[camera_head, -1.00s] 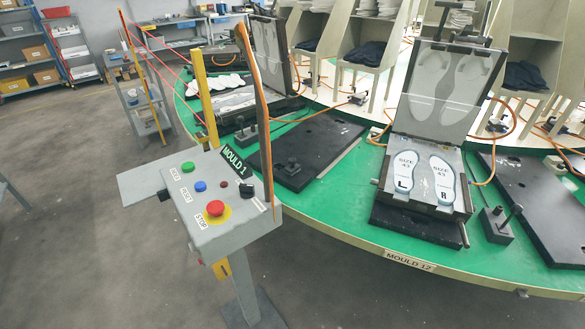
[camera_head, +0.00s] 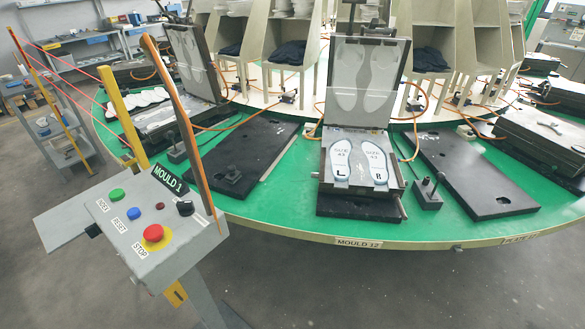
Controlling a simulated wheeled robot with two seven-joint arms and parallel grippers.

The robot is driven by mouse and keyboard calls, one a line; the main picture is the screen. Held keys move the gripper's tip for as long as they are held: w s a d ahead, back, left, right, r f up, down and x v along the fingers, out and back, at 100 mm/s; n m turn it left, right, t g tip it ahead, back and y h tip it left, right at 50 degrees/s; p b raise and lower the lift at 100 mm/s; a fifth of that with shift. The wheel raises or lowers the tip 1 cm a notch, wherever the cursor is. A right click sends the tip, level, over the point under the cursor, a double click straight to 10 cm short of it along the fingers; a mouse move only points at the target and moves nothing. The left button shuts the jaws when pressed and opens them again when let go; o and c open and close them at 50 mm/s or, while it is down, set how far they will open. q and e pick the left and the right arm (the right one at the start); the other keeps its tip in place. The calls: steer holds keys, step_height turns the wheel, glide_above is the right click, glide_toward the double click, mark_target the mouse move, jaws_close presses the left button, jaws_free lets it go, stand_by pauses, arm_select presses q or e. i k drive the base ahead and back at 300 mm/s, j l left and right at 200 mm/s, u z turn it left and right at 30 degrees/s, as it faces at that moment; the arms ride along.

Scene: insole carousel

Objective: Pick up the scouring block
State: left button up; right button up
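I cannot make out a scouring block for certain anywhere in view; items on the far bench and trolley are too small to tell. Neither of my grippers shows in the head view. The open mould labelled MOULD 12 (camera_head: 361,156) stands on the green carousel (camera_head: 268,209), lid raised. Its lower half holds a left insole (camera_head: 343,160) and a right insole (camera_head: 375,163), both marked size 43.
A grey control box (camera_head: 150,225) with several buttons stands at front left, before the carousel edge. A small trolley (camera_head: 62,130) and a workbench (camera_head: 90,58) are at back left. Black plates (camera_head: 478,175) and orange hoses lie on the carousel. The floor in front is clear.

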mark_target(233, 176)
steer(key=i+l, duration=0.15)
steer(key=i, duration=0.25)
steer(key=i+l, duration=0.15)
steer(key=i, duration=0.2)
steer(key=i+l+u, duration=0.1)
steer(key=i, duration=0.3)
